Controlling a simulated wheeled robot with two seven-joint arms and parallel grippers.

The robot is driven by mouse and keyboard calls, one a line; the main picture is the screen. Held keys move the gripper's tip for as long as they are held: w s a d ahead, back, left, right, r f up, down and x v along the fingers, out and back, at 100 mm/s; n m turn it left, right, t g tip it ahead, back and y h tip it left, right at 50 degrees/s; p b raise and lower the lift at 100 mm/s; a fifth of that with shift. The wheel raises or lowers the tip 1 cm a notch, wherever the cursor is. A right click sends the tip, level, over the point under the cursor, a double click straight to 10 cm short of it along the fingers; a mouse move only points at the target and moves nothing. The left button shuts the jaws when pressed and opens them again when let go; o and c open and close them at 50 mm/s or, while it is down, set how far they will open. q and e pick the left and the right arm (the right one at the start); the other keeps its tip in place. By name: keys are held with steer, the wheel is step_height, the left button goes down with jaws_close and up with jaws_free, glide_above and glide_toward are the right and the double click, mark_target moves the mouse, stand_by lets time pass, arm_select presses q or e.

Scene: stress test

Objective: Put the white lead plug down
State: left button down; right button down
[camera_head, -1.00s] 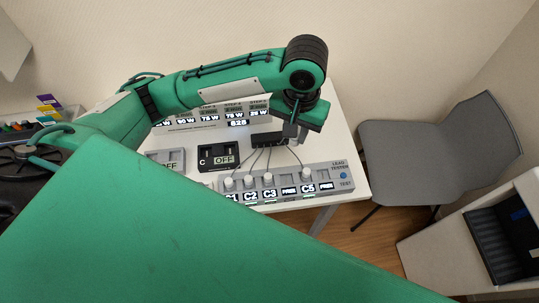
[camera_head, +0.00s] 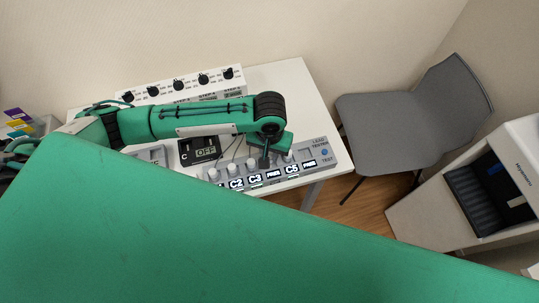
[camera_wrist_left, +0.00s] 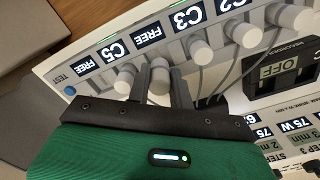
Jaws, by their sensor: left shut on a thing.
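The white lead plug (camera_wrist_left: 160,79) is between the two dark fingers of my left gripper (camera_wrist_left: 162,88) in the left wrist view. My left gripper (camera_head: 266,160) is shut on it, at the lead tester (camera_head: 318,150). The plug is at the slot labelled FREE between C3 and C5. I cannot tell whether its tip is inside the socket. Other white plugs stand at C5 (camera_wrist_left: 125,77), C3 (camera_wrist_left: 201,51) and C2 (camera_wrist_left: 243,34). In the head view my arm hides part of the tester's back. My right gripper is not in view.
A black recorder marked OFF (camera_head: 205,151) sits left behind the tester. A white unit with several black knobs (camera_head: 179,86) stands at the back. The white table (camera_head: 290,85) is bare at back right. A grey chair (camera_head: 400,115) stands to the right.

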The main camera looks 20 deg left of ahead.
arm_select(q)
step_height(320, 180, down, 2)
steer(key=shift+f, duration=0.4)
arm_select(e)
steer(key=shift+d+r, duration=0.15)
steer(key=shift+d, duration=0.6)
arm_select(q)
steer(key=shift+f, duration=0.15)
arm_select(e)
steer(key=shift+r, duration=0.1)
arm_select(q)
steer(key=c, duration=1.3)
jaws_free()
steer(key=shift+o, duration=0.2)
steer(key=shift+r, duration=0.3)
step_height(320, 180, up, 11)
steer(key=shift+f+b, duration=0.2)
steer(key=shift+b, duration=0.55)
steer(key=shift+r, duration=0.6)
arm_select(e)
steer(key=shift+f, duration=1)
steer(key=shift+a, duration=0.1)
